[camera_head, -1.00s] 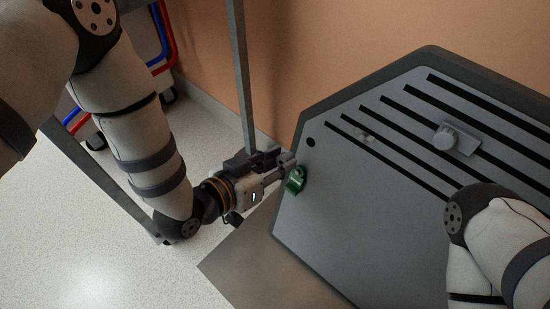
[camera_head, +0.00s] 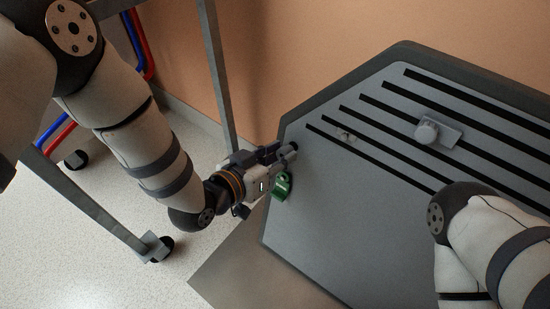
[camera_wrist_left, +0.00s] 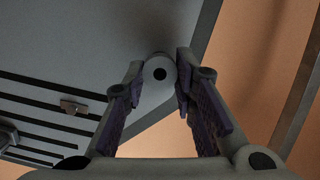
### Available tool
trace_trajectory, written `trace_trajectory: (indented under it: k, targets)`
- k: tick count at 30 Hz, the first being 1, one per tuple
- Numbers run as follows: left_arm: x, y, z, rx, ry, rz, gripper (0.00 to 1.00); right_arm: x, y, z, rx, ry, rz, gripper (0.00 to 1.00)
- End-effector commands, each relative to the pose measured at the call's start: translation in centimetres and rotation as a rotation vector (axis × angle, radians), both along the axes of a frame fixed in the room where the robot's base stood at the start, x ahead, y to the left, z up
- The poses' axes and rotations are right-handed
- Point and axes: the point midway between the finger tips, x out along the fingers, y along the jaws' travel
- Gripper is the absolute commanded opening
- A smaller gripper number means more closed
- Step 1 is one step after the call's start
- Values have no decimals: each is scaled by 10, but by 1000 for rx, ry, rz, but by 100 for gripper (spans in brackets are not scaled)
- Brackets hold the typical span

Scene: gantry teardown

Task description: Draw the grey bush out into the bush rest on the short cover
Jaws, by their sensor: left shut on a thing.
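The grey bush (camera_wrist_left: 159,72) shows in the left wrist view as a round grey end with a dark centre hole. My left gripper (camera_wrist_left: 157,88) is shut on it, one finger on each side. In the head view my left gripper (camera_head: 289,152) is at the left corner of the grey slotted panel (camera_head: 335,215), and its fingers largely hide the bush. I cannot tell how far the bush sits in the panel. A green holder (camera_head: 281,186) is on the panel edge just below the gripper. I cannot tell which part is the bush rest. My right gripper is out of view.
A knob on a small plate (camera_head: 447,131) and a small clip (camera_head: 346,137) sit among the panel's dark slots. My right arm covers the panel's lower right. A grey frame post (camera_head: 216,75) stands behind my left gripper. An orange wall lies behind.

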Motion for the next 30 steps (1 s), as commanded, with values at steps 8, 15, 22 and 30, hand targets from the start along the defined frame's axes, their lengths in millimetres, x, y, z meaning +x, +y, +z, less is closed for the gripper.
trace_trajectory:
  k: [8,15,22,30]
  targets:
    - [0,0,1,-1,-1,0,0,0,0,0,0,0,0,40]
    - [2,-1,0,-1,-1,0,0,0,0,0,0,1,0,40]
    - [7,-6,-2,-1,-1,-1,0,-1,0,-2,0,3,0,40]
    - [12,-9,-4,0,1,-1,0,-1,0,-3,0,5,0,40]
